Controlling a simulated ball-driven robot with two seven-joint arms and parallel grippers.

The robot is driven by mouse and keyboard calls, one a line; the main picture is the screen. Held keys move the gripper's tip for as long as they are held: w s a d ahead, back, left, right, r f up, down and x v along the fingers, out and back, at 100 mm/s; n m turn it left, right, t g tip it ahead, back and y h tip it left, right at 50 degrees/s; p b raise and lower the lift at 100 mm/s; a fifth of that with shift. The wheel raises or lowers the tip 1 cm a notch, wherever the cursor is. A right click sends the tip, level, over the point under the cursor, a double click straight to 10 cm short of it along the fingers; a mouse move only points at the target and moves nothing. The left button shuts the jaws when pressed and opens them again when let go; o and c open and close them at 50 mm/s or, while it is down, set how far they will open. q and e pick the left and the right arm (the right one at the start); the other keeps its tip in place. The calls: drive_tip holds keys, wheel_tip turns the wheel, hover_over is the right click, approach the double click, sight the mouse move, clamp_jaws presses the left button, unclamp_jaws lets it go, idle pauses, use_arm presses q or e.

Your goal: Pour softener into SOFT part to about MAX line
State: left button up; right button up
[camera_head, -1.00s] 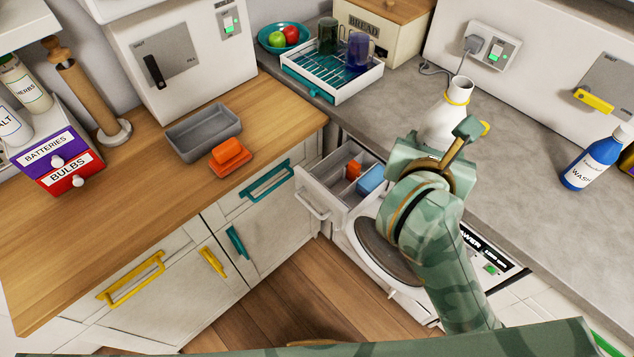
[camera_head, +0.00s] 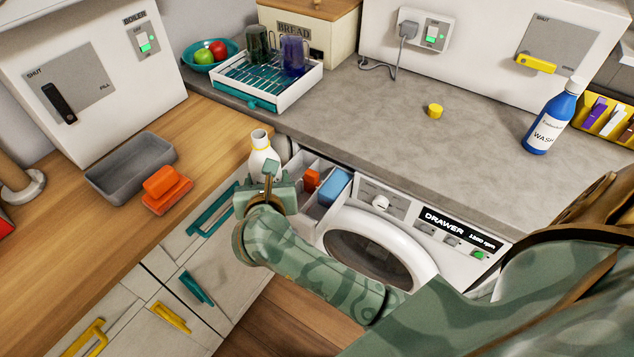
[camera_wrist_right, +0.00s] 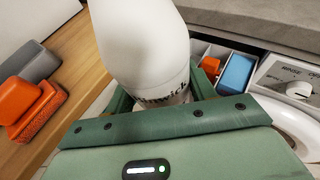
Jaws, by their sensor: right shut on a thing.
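A white softener bottle (camera_head: 263,158) with a yellow ring at its open neck stands nearly upright in my right gripper (camera_head: 268,182). The gripper is shut on its lower body, and the bottle fills the middle of the right wrist view (camera_wrist_right: 140,45). It is held by the left end of the open washer drawer (camera_head: 325,205). The drawer holds an orange block (camera_head: 312,181) and a blue block (camera_head: 334,187) in separate compartments. Gripper and bottle cover the drawer's left part; I cannot make out the SOFT part or MAX line. My left gripper is not in view.
A yellow cap (camera_head: 435,111) lies on the grey worktop (camera_head: 390,140). A blue WASH bottle (camera_head: 553,120) stands at the right. A dish rack (camera_head: 266,80) is at the back.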

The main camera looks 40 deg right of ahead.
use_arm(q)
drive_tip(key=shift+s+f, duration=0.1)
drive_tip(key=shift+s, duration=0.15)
use_arm(e)
drive_tip(key=shift+r, duration=0.1)
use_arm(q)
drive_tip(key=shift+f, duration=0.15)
